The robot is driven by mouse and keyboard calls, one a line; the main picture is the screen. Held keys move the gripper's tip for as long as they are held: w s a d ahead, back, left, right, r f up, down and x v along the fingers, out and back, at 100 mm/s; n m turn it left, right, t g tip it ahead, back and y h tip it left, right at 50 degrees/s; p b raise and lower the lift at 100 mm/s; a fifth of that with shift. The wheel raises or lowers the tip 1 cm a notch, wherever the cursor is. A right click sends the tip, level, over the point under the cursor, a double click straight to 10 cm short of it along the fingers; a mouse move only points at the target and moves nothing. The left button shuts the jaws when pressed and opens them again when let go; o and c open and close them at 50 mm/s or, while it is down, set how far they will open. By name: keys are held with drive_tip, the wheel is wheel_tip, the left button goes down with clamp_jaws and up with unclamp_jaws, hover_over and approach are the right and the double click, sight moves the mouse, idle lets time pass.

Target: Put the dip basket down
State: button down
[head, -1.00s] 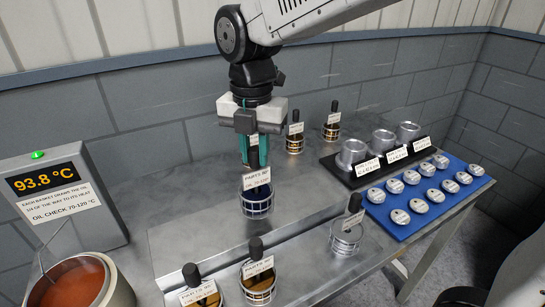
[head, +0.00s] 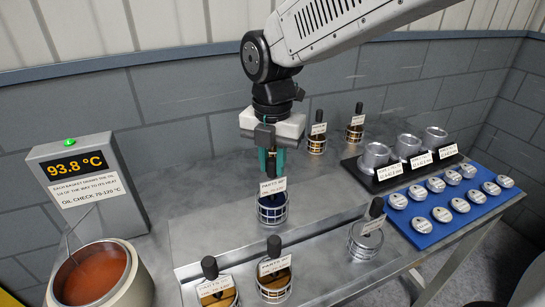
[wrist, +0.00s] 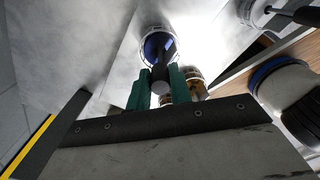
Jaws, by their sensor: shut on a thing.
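The dip basket (head: 272,212) is a wire cage with dark blue contents, a white label and a dark upright handle. My gripper (head: 271,165) points straight down with its green fingers shut on the handle. In the wrist view the basket (wrist: 155,42) shows beyond the fingers (wrist: 158,92), with the handle's round end between them. The basket is upright over the raised back part of the steel bench (head: 215,215), close to its step edge. I cannot tell whether its base touches the steel.
Labelled baskets stand on the front ledge: two (head: 275,286) (head: 217,295) and an empty-looking one (head: 366,243). Two more (head: 317,143) (head: 354,131) stand at the back. An oil pot (head: 140,285) is at left. Metal cups (head: 375,157) and a blue tray (head: 420,240) of discs are at right.

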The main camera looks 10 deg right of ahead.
drive_tip(key=c, duration=1.3)
unclamp_jaws()
drive_tip(key=shift+f, duration=0.15)
drive_tip(key=shift+o, duration=0.2)
wheel_tip(320, 180, up, 12)
drive_tip(key=s+d+f+m, duration=0.4)
drive_tip(key=s+d+m, duration=0.5)
drive_tip(key=m, duration=0.6)
drive_tip(key=s+d+f+m+t, duration=0.1)
drive_tip(key=s+d+f+m, duration=0.3)
drive_tip(key=s+d+m, duration=0.6)
drive_tip(key=d+m, duration=0.1)
drive_tip(key=m, duration=0.4)
drive_tip(key=shift+s+d+f, duration=0.3)
drive_tip(key=shift+d+f, duration=0.1)
